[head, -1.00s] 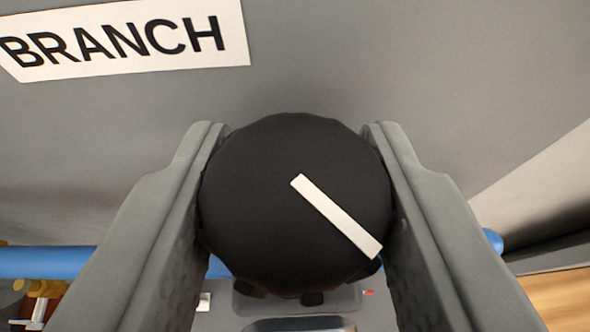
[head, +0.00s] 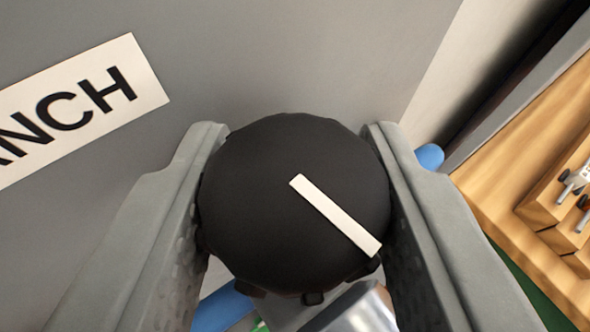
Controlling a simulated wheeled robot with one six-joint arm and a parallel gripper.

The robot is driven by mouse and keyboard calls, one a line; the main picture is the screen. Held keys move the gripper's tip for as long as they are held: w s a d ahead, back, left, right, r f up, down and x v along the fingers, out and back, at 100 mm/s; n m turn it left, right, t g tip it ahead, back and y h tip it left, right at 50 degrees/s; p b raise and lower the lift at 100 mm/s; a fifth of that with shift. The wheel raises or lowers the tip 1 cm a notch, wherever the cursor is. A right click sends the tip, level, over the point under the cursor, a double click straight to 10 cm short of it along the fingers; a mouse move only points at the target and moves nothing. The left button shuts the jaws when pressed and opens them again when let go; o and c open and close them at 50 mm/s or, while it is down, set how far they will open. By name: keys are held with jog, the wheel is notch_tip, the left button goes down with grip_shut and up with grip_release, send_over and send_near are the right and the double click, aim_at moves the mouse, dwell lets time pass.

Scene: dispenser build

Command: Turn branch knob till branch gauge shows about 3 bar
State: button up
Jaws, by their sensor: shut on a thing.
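The black branch knob (head: 270,215) fills the middle of the head view. A white pointer line (head: 335,215) runs on its face from the centre toward the lower right of the picture. My gripper (head: 295,190) is shut on the knob, one grey finger on each side. Part of a white label (head: 75,110) ending in "NCH" is on the grey panel at the upper left. The branch gauge is not in view, so its reading cannot be told.
A blue pipe shows below the knob (head: 222,308) and right of the right finger (head: 430,157). A metallic part (head: 360,310) is at the bottom. A wooden surface (head: 510,190) with wooden blocks holding small metal parts lies at the right.

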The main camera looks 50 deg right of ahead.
jog(key=shift+m+g+h, duration=0.5)
jog(key=shift+m+g, duration=0.4)
jog(key=o, duration=0.7)
jog(key=shift+f, duration=0.1)
jog(key=v, duration=1.7)
jog(key=shift+a, duration=0.3)
